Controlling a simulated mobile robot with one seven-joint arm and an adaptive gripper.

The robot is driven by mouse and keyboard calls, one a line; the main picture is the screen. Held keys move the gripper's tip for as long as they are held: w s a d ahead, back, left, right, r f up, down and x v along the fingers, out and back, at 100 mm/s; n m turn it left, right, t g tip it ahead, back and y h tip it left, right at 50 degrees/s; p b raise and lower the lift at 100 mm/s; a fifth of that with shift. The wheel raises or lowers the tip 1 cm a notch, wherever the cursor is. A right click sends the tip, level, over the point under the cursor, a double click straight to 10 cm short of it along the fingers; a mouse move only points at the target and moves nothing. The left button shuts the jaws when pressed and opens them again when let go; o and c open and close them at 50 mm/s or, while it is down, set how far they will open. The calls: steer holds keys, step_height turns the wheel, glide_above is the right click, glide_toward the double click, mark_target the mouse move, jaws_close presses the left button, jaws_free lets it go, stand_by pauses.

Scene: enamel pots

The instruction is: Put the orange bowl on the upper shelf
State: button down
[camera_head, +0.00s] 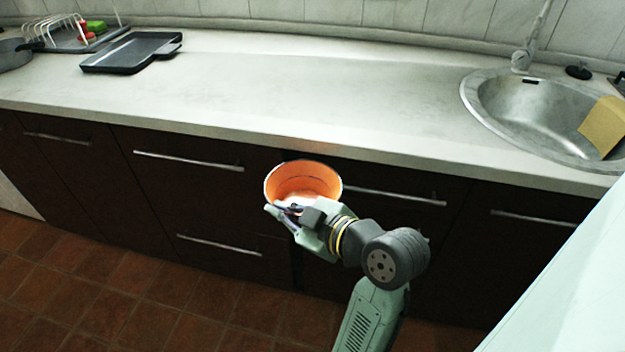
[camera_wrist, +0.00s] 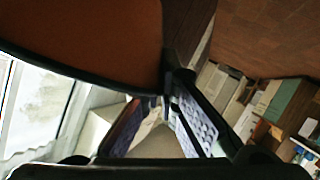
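The orange bowl (camera_head: 303,178) is in my gripper (camera_head: 287,208), in front of the counter's front edge. Its open top faces up and toward the head camera, and its inside is orange with a pale patch low down. My gripper is shut on the near side of the bowl. In the wrist view the bowl (camera_wrist: 90,35) fills the upper left as a dark orange shape, with its dark rim at the fingertips (camera_wrist: 172,90). I cannot identify the upper shelf in either view.
The long pale counter (camera_head: 300,85) is mostly clear. A dark tray (camera_head: 130,53) and a dish rack (camera_head: 65,35) stand at its left end. A sink (camera_head: 535,105) with a yellow cloth or sponge (camera_head: 605,125) is at right. Dark drawers (camera_head: 190,190) lie below.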

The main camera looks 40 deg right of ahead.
steer(key=w+a+f, duration=0.3)
steer(key=w+f, duration=0.1)
steer(key=f, duration=0.4)
steer(key=w+a+f, duration=0.3)
steer(key=f, duration=0.4)
steer(key=shift+w+a+f, duration=0.35)
steer(key=shift+r, duration=0.1)
